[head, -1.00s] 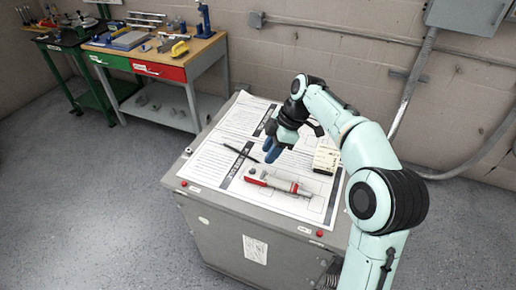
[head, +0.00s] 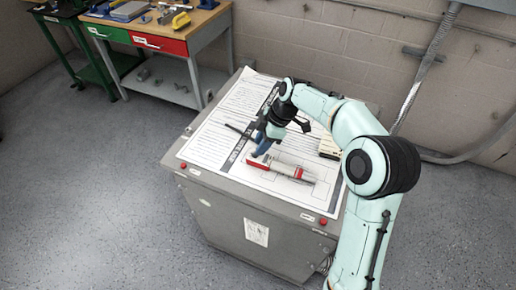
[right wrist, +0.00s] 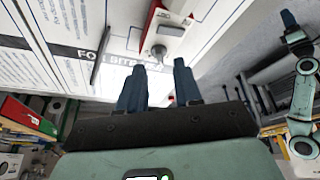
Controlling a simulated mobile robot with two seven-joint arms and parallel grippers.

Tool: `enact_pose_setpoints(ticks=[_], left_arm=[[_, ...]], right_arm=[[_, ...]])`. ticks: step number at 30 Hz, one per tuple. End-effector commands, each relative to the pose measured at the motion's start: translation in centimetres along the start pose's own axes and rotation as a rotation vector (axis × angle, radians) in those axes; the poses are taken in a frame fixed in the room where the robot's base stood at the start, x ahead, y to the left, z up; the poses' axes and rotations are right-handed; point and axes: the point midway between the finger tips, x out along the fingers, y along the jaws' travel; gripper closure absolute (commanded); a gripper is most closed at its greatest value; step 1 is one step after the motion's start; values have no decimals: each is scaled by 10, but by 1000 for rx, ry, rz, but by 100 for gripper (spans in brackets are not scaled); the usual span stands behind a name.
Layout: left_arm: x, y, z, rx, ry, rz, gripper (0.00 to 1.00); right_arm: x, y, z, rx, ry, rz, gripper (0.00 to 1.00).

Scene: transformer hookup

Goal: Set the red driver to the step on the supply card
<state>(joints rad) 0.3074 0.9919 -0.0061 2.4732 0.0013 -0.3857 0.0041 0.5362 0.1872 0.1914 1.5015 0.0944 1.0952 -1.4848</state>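The red driver (head: 284,168) lies on the printed sheet on top of the grey cabinet, with a red end at left, a grey-white body and a red part at right. In the right wrist view its red and white body with a grey round knob (right wrist: 160,50) is just ahead of the fingers. My right gripper (head: 262,147) is over the sheet, close to the driver's left part. Its two blue fingers (right wrist: 158,72) are apart with nothing between them. A mint arm, likely my left, ends in a small dark gripper (right wrist: 290,22); its finger state is unclear. A cream card-like block (head: 328,148) is partly hidden behind my right arm; its writing is unreadable.
A dark pen (head: 240,131) lies on the sheet (head: 212,146) left of the gripper. Red buttons (head: 183,166) sit at the cabinet's front edge. A workbench with green and red drawers (head: 160,43) stands at the back left. The floor at left is clear.

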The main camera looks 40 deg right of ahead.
Motion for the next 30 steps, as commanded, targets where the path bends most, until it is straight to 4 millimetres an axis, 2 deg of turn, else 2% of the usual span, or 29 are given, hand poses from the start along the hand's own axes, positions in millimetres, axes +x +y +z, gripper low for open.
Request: enact_pose_setpoints(ticks=[1,6,17,20,21,30], left_arm=[[1,0,0,0,0,0,57],[1,0,0,0,0,0,57],[1,0,0,0,0,0,57],[1,0,0,0,0,0,57],[1,0,0,0,0,0,57],[4,-2,1,0,-2,0,57]], right_arm=[[9,-1,0,0,0,-3,66],[26,0,0,0,1,-1,66],[30,0,0,0,1,1,66],[30,0,0,0,1,1,95],[30,0,0,0,1,1,100],[30,0,0,15,0,8,100]])
